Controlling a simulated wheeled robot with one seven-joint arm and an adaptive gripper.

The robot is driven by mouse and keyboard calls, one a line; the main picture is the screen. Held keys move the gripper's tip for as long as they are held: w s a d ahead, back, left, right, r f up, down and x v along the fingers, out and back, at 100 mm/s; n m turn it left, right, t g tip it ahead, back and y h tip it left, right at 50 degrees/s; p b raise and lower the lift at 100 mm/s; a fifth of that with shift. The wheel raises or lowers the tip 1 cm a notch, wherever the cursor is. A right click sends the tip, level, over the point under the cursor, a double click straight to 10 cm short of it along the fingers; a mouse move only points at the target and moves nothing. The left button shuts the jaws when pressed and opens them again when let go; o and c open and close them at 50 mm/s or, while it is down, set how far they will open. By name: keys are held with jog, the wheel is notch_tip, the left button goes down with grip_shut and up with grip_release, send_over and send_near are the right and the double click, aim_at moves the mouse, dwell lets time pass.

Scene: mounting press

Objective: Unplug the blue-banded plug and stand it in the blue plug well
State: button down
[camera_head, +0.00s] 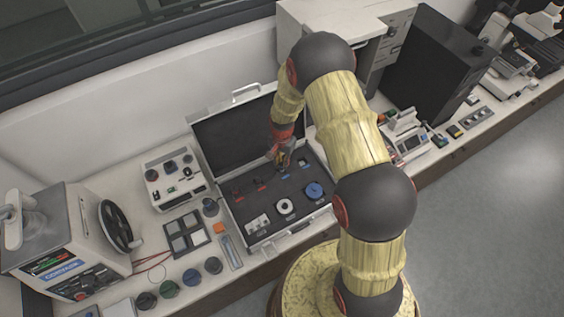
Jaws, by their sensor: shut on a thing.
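My gripper (281,156) is over the back part of the open case (239,234), near the hinge side and the lid. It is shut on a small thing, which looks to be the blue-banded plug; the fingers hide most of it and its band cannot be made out. A small blue mark (284,177) shows on the dark panel just below the gripper, and another blue mark (302,164) is to its right. I cannot tell which of these belongs to the blue plug well, or whether the plug touches the panel.
The panel also bears red parts (260,184), a white ring (284,206), a blue round part (314,190) and a white block (258,223). The raised lid (233,133) stands close behind my gripper. A control box (174,177) and several dark round pieces (191,277) are left.

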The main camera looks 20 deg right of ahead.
jog(key=shift+f, duration=0.2)
jog(key=shift+f+b, duration=0.35)
jog(key=shift+b, duration=0.1)
jog(key=shift+f+b, duration=0.7)
jog(key=shift+f, duration=0.1)
dwell(0.5)
jog(key=c, duration=1.7)
grip_release()
jog(key=shift+o, duration=0.8)
jog(key=o, duration=0.4)
